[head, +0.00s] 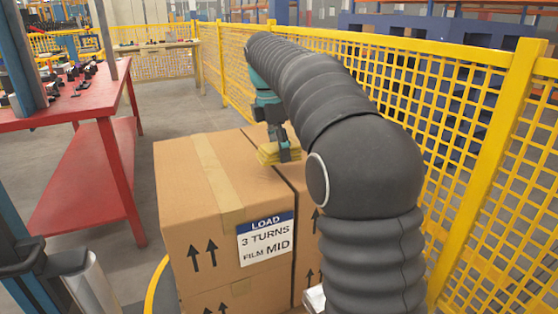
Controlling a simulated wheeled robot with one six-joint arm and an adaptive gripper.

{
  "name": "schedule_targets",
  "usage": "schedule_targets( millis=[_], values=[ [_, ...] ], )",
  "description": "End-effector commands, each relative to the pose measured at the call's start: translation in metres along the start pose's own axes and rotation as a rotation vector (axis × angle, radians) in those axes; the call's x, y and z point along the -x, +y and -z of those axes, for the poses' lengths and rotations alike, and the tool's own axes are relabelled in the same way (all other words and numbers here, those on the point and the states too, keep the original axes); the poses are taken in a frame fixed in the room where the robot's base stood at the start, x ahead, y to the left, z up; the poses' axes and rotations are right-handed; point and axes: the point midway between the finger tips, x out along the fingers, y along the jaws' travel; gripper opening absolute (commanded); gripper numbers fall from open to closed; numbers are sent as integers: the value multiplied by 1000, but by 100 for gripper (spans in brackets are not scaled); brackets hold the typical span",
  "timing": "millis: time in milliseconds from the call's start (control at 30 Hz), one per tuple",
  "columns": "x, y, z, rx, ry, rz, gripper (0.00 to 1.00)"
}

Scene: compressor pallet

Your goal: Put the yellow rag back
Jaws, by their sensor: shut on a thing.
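The yellow rag (268,153) is at the top of the stacked cardboard boxes, towards their back right in the head view. My gripper (282,150) points down and is shut on the rag. The rag looks folded and bunched at the fingertips. I cannot tell whether it touches the box top or hangs just above it. My arm hides part of the boxes to the right of the rag.
The cardboard boxes (195,200) carry a load label (266,240). A red table (75,100) with small parts stands at left. Yellow mesh fence (485,130) runs close along the right. Grey floor (165,95) is free between table and boxes.

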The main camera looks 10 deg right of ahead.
Motion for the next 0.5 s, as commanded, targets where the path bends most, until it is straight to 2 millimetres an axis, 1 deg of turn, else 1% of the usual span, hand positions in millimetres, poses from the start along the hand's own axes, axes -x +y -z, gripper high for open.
schedule_targets(
  millis=[133,267,500],
  values=[
    [-8,4,2,1,0,2,31],
    [-27,3,5,1,0,3,31],
    [-38,3,7,0,0,0,31]
  ],
)
